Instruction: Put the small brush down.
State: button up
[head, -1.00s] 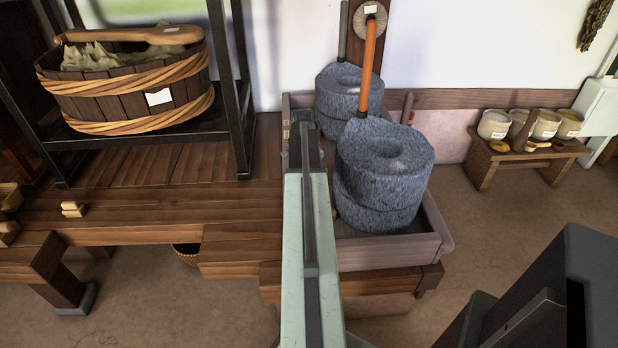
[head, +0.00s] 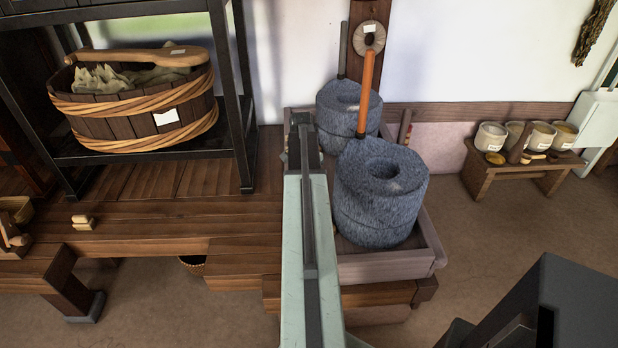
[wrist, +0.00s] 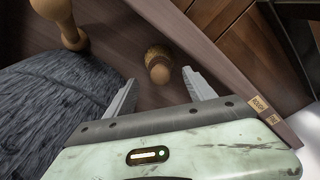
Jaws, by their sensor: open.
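The small brush (wrist: 158,62), a short tan-bristled piece with a round wooden knob, is in the wooden tray, seen in the wrist view. My gripper (wrist: 159,80) is open, with one fingertip to each side of the brush's knob end. I see no finger touching it. The tray wall (wrist: 225,70) runs close on the right and carries a small label reading "ROUGH". In the head view the tray (head: 400,266) holds the stone querns; my arm hides the gripper and brush there.
The near grey quern (head: 380,205) also fills the left of the wrist view (wrist: 60,125), close to my gripper. A turned wooden handle (wrist: 66,25) stands near it. A wooden tub (head: 140,115) is on a rack at left; a bench with jars (head: 520,160) is at right.

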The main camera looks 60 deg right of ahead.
jog(key=r+p, duration=0.2)
jog(key=r, duration=0.1)
jog(key=r+p, duration=0.1)
jog(key=r, duration=0.1)
jog(key=shift+a, duration=0.3)
jog(key=shift+f, duration=0.15)
jog(key=w+a+n, duration=0.3)
jog(key=w+a, duration=0.2)
jog(key=a, duration=0.6)
jog(key=w+a+n, duration=0.4)
jog(key=w+a, duration=0.2)
jog(key=a, duration=0.4)
jog(key=w+a+n, duration=0.3)
jog(key=w+a, duration=0.2)
jog(key=a, duration=0.6)
jog(key=a+n+y, duration=0.1)
jog(key=a+n, duration=0.7)
jog(key=a, duration=1.7)
jog(key=shift+s+a+n, duration=0.25)
jog(key=shift+s+n, duration=0.05)
jog(key=shift+n, duration=0.1)
